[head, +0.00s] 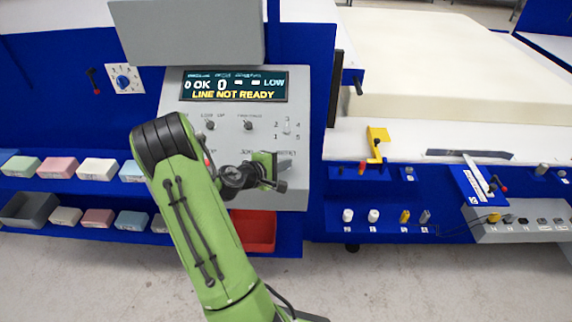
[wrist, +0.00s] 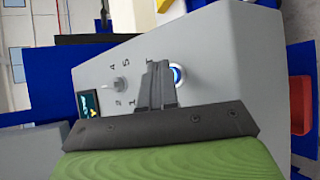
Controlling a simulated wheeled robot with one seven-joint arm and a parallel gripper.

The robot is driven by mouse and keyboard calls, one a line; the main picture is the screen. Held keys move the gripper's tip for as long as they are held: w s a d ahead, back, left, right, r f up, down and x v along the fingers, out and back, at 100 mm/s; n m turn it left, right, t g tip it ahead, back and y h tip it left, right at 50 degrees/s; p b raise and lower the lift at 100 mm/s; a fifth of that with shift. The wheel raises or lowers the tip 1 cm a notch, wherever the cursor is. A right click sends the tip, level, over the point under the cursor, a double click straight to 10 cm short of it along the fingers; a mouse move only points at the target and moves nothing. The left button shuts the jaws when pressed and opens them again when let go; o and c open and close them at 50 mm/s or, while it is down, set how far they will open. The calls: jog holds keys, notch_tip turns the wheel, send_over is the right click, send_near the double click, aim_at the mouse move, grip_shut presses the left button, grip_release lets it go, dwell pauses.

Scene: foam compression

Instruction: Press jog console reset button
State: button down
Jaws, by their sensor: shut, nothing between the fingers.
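The grey console (head: 305,165) stands upright in front of me in the head view. Its display (head: 232,86) reads "LINE NOT READY", with "OK", "0" and "LOW" above. In the wrist view a round button with a blue-lit ring (wrist: 178,75) shows on the console face, partly behind my fingers; its label cannot be read. My gripper (wrist: 158,68) is shut and empty, its tips beside the button in the picture. I cannot tell whether they touch the panel. In the head view my gripper (head: 275,172) is at the lower console, and my arm hides part of the panel.
Selector knobs (head: 248,125) and a numbered lever (head: 287,127) are on the console. A red bin (head: 254,230) sits below it. Coloured blocks (head: 97,169) line the left shelves. A yellow bracket (head: 377,142) and a large foam block (head: 450,70) are to the right.

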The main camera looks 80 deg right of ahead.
dwell(0.4)
jog(key=shift+a+r, duration=0.15)
jog(key=a+r+p, duration=0.3)
jog(key=r, duration=0.2)
jog(key=shift+s, duration=0.4)
dwell(0.7)
jog(key=shift+w+r, duration=0.1)
